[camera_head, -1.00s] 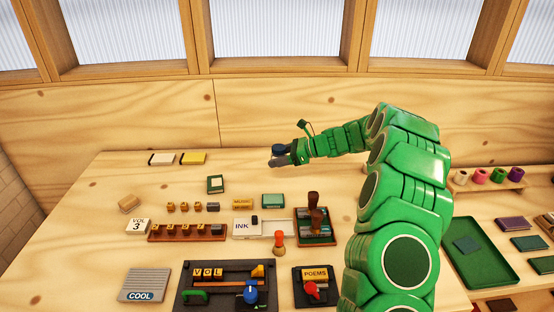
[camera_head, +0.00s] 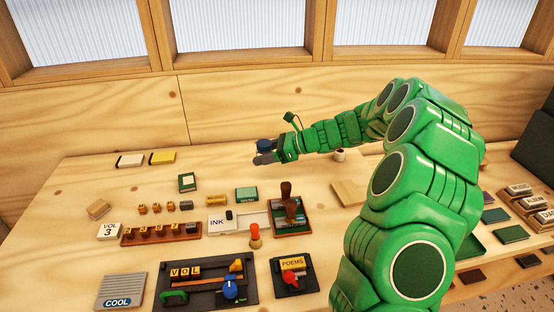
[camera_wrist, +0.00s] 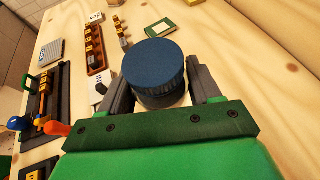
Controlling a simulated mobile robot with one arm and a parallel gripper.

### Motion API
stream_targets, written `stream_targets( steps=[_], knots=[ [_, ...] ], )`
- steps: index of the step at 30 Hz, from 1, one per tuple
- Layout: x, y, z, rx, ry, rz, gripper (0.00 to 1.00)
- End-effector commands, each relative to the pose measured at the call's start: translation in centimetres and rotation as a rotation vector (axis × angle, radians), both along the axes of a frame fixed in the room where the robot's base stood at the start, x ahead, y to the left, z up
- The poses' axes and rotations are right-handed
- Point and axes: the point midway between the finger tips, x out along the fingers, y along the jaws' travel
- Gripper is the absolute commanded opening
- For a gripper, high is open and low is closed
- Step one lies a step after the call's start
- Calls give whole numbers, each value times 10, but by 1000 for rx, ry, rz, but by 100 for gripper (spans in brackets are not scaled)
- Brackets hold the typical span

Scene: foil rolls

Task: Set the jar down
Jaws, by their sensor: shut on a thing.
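The jar (camera_wrist: 158,78) has a dark blue ridged lid and a pale body below it, seen from above in the wrist view. My gripper (camera_wrist: 160,92) is shut on it, with a dark grey finger on either side. In the head view the jar (camera_head: 266,145) shows as a small blue top in my gripper (camera_head: 265,157), over the back middle of the table (camera_head: 225,165). Whether the jar's bottom touches the table cannot be told, as the gripper hides it.
A small green book (camera_head: 187,182) lies left of my gripper. A white block (camera_head: 130,160) and a yellow block (camera_head: 162,157) lie at the back left. Stamps stand in a tray (camera_head: 304,229) in front. Bare wood surrounds the gripper.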

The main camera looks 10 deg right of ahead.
Motion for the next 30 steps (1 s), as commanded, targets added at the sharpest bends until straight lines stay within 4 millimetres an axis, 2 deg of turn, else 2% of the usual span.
stream_targets(
  steps=[1, 6, 12, 17, 30],
  knots=[
    [1, -17, 2, 3, -2, -46, 25],
    [1, -72, 4, 0, -5, -200, 25],
    [-3, -111, 3, 0, -1, -313, 25],
    [2, -119, 0, 0, 0, -339, 25],
    [53, -123, -22, -1, -2, -339, 25]
  ],
)
